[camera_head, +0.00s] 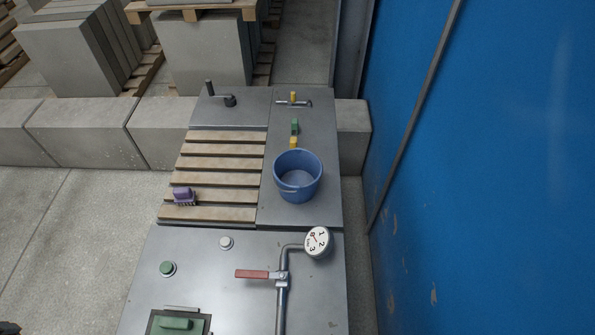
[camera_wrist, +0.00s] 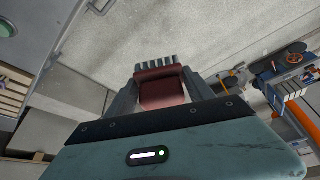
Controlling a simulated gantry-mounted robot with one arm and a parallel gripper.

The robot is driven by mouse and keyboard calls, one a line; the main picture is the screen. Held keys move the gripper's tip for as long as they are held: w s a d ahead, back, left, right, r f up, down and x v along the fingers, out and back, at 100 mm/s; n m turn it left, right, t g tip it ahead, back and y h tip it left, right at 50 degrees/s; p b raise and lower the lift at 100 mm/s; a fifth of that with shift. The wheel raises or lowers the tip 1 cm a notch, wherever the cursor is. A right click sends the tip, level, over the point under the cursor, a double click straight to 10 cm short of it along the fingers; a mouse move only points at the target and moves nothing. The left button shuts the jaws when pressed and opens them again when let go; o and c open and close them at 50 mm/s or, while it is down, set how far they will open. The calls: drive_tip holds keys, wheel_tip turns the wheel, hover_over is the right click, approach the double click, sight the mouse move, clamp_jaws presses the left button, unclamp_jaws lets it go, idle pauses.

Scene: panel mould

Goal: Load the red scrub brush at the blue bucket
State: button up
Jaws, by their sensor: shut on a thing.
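A red scrub brush (camera_wrist: 162,88) with grey bristles is held between the two fingers of my gripper (camera_wrist: 165,92) in the wrist view. The bristles point away from the palm, and the floor shows behind them. The blue bucket (camera_head: 307,190) stands upright on the grey bench, right of the wooden slats, in the head view. The part of its inside that shows looks empty. The bucket cannot be made out in the wrist view. The brush and my gripper cannot be made out in the head view, so their distance from the bucket is unclear.
A purple brush (camera_head: 184,195) lies on the wooden slats (camera_head: 212,213). A tap (camera_head: 294,102) and small green and yellow items (camera_head: 294,127) are behind the bucket. A red-handled valve (camera_head: 252,274) and gauge (camera_head: 317,241) rise in front. A blue wall (camera_head: 480,170) stands right.

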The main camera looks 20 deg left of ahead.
drive_tip(key=shift+r, duration=0.15)
wheel_tip(320, 180, up, 4)
drive_tip(key=p, duration=0.3)
idle(0.7)
